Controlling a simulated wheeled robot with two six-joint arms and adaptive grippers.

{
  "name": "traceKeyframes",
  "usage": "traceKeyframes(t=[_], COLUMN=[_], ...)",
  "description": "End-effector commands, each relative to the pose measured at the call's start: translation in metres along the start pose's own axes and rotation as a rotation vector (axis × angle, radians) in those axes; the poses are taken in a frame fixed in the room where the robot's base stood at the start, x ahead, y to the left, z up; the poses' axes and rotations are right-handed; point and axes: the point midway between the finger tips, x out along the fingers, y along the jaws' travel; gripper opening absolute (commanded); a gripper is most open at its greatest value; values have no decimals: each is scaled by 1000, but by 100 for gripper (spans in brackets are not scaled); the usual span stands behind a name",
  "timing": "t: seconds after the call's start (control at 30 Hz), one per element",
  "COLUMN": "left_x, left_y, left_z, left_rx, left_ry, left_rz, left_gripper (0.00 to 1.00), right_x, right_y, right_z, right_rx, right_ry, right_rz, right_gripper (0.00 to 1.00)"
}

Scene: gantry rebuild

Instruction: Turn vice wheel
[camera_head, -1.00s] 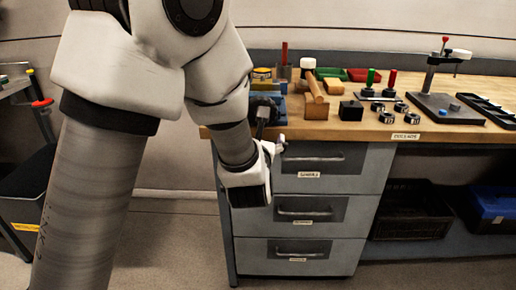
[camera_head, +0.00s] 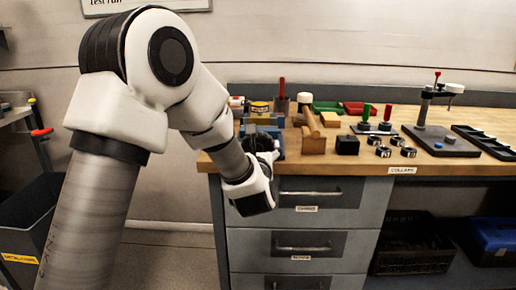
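The blue vice (camera_head: 264,122) stands at the left front corner of the wooden bench top. Its dark wheel (camera_head: 259,143) is at the front and is partly hidden by my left gripper. My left arm comes in from the left, and my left gripper (camera_head: 268,156) is at the wheel in front of the bench edge. Its fingers are small and overlap the dark wheel, so I cannot tell whether they grip it or only lie close to it. My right gripper is not in view.
A wooden mallet (camera_head: 312,122), a black block (camera_head: 347,145) and several dark rings stand right of the vice. A clamp stand (camera_head: 440,138) is farther right. Grey drawers (camera_head: 322,205) lie below the bench edge. A dark bin (camera_head: 30,225) is at the far left.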

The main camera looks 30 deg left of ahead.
Motion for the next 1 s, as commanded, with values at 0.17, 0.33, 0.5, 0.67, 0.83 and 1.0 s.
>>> traceKeyframes(t=[0.17,0.33,0.5,0.67,0.83,1.0], left_x=[0,0,0,0,0,0], left_y=[0,0,0,0,0,0], left_z=[0,0,-1,-1,-2,-1], left_rx=[0,11,56,141,272,432], left_ry=[-1,-1,-1,-2,-3,-3], left_rz=[-1,-1,-1,-1,0,0], left_gripper=[51,51,51,51,51,51], right_x=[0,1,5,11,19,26], right_y=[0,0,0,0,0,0], right_z=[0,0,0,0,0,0], right_rx=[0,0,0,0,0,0], right_ry=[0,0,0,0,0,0], right_rz=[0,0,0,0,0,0], right_gripper=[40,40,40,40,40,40])
